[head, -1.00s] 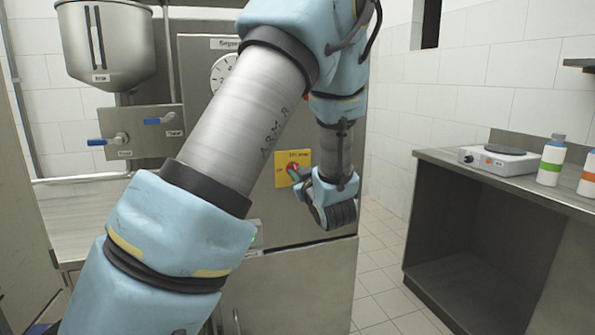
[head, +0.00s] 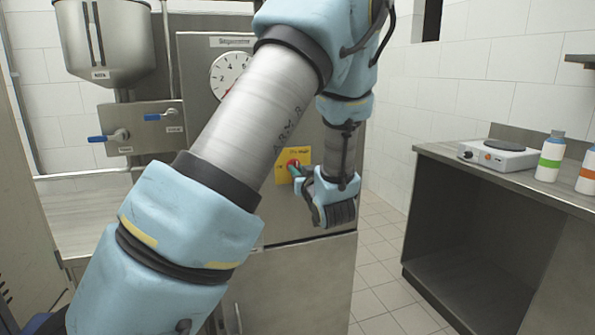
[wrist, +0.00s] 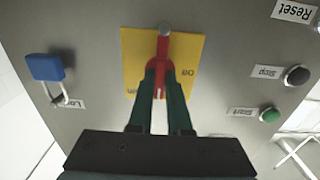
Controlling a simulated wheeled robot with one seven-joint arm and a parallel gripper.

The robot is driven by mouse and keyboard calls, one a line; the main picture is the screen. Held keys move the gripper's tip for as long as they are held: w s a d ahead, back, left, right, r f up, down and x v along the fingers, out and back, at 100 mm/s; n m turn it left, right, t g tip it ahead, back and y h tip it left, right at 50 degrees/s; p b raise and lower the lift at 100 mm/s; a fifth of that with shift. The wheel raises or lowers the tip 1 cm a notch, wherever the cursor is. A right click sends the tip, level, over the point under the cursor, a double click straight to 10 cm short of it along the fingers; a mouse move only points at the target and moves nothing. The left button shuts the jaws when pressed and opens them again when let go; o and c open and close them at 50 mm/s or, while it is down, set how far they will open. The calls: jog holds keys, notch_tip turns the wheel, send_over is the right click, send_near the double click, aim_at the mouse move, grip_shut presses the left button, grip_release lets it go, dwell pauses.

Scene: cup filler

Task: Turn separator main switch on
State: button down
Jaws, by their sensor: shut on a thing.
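The separator main switch is a red handle (wrist: 162,50) on a yellow plate (wrist: 196,50), set in a grey metal cabinet front. In the wrist view the handle stands about upright, between an "Off" label on the right and a partly hidden "on" label at lower left. My gripper (wrist: 161,75) has its green fingers shut on the red handle. The head view also shows the yellow plate (head: 284,178), with my gripper (head: 295,170) reaching it from the right. My wrist and fingers hide part of the handle there.
A blue padlock (wrist: 46,67) sits left of the plate in the wrist view. A black stop button (wrist: 297,75) and a green start button (wrist: 270,115) are at right. A counter (head: 470,170) with a hotplate (head: 500,155) stands right; floor between is clear.

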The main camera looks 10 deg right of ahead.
jog(key=shift+f, duration=0.1)
jog(key=c, duration=0.9)
grip_release()
jog(key=shift+o, duration=0.2)
jog(key=shift+s, duration=0.1)
jog(key=s+d+b, duration=0.1)
jog(key=s+b, duration=0.1)
jog(key=s, duration=0.8)
jog(key=shift+s+d, duration=0.2)
jog(key=shift+s, duration=0.1)
